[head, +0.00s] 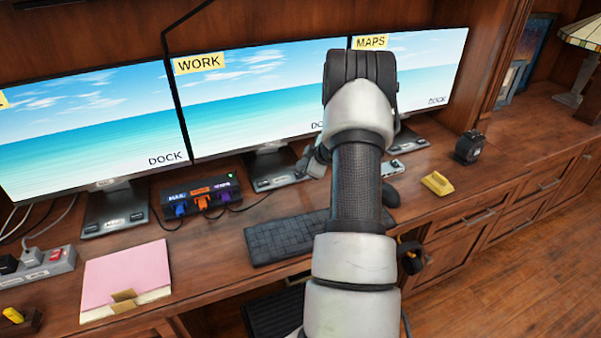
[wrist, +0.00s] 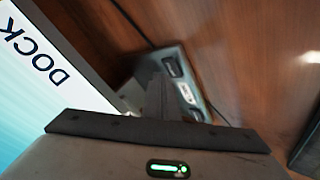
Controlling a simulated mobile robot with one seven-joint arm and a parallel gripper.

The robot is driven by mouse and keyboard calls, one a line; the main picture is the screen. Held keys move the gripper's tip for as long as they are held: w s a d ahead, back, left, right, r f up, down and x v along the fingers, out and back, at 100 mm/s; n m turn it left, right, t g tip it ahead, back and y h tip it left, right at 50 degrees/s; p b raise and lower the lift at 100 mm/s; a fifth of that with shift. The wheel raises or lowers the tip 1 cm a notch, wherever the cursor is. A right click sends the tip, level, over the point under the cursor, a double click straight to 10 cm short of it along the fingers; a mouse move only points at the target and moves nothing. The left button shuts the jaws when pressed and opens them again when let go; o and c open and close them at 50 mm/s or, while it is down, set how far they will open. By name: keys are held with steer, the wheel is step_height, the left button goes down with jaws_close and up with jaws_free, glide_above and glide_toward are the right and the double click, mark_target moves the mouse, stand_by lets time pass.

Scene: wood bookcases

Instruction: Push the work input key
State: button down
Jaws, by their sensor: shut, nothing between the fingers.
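The middle monitor (head: 262,100) carries a yellow WORK label. Its stand base (head: 277,172) is on the desk and has small dark keys along its front edge. My gripper (head: 316,163) is low beside the right end of that base, partly hidden by my arm. The key lettering is too small to read. I cannot tell whether the fingertips touch the base.
A dark box (head: 201,192) with blue, orange and purple plugs stands left of the base. A keyboard (head: 285,238) lies in front. A mouse (head: 391,195), yellow block (head: 437,183) and small black device (head: 469,147) are to the right. The MAPS monitor (head: 432,85) stands behind my arm.

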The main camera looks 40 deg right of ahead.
step_height(320, 180, up, 6)
steer(key=p, duration=0.6)
steer(key=shift+f, duration=0.1)
step_height(320, 180, up, 15)
steer(key=m+t+h+p, duration=0.1)
steer(key=m+h, duration=0.1)
glide_above(302, 175)
steer(key=w+a, duration=0.2)
steer(key=a, duration=0.2)
steer(key=s+a+r+m+h+p, duration=0.1)
steer(key=s+a+r, duration=0.1)
steer(key=a+r, duration=0.4)
steer(key=s+a+r+m+h+p, duration=0.1)
steer(key=s+a+r+m, duration=0.2)
steer(key=r, duration=0.6)
steer(key=s+a+r+m+g+y+p, duration=0.1)
steer(key=s+a+r+g+y+p, duration=0.1)
steer(key=s+a, duration=0.9)
steer(key=s+a+r+m+g+y+p, duration=0.1)
steer(key=s+a+r+p, duration=0.3)
steer(key=s+a, duration=0.8)
steer(key=s+r+g+y, duration=0.1)
steer(key=s, duration=0.4)
steer(key=shift+s+a+r+m, duration=0.2)
steer(key=shift+s+r+m, duration=0.05)
steer(key=shift+r+m, duration=0.05)
